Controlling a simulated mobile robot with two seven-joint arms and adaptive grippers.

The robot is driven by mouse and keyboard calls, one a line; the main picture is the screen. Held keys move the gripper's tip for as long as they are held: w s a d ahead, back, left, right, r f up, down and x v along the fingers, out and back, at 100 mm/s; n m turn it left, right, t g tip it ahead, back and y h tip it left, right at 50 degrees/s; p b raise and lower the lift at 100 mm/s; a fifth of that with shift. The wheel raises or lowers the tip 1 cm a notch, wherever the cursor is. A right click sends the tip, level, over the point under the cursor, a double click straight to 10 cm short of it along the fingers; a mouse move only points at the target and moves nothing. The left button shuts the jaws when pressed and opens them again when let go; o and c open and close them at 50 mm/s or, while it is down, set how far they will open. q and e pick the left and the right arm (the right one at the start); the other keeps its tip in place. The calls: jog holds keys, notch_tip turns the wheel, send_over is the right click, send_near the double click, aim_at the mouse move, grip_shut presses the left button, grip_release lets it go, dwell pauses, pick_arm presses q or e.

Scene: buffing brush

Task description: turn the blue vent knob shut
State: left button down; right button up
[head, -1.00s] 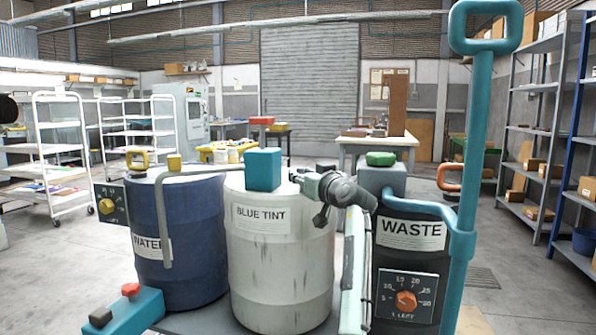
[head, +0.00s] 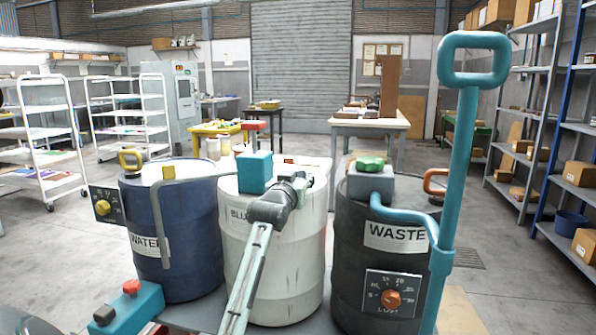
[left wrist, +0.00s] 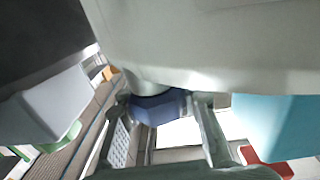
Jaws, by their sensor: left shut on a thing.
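The blue vent knob (left wrist: 158,107) is a dark blue faceted piece in the left wrist view, under a pale round part. My left gripper (left wrist: 160,114) has a finger on each side of the knob and is shut on it. In the head view, my left gripper (head: 303,183) is at the top of the white BLUE TINT drum (head: 300,260), right of its teal box (head: 255,172). There the gripper hides the knob, and my arm covers part of the label. My right gripper is not in view.
The blue WATER drum (head: 180,235) stands left, with a grey bent pipe (head: 160,225). The black WASTE drum (head: 350,270) stands right, with a green knob (head: 370,163), an orange dial (head: 391,299) and a tall teal handle (head: 460,160). A teal box with a red button (head: 131,287) is at lower left.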

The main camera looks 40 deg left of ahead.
pick_arm(q)
jog(key=shift+m+t+h, duration=0.3)
jog(key=shift+m+h, duration=0.2)
jog(key=shift+h, duration=0.2)
jog(key=m+h, duration=0.1)
jog(key=m+t+h+b, duration=0.1)
jog(key=h, duration=0.1)
jog(key=shift+w+d+f+h, duration=0.1)
jog(key=shift+d+h, duration=0.2)
jog(key=shift+d, duration=0.1)
jog(key=shift+d+m+h+b, duration=0.25)
jog(key=shift+m+h+b, duration=0.3)
jog(key=shift+h, duration=0.25)
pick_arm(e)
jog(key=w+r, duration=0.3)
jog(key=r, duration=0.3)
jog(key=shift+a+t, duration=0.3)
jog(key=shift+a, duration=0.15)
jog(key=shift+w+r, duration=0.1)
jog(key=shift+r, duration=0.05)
pick_arm(q)
jog(key=c, duration=1.3)
grip_release()
jog(key=shift+w, duration=0.1)
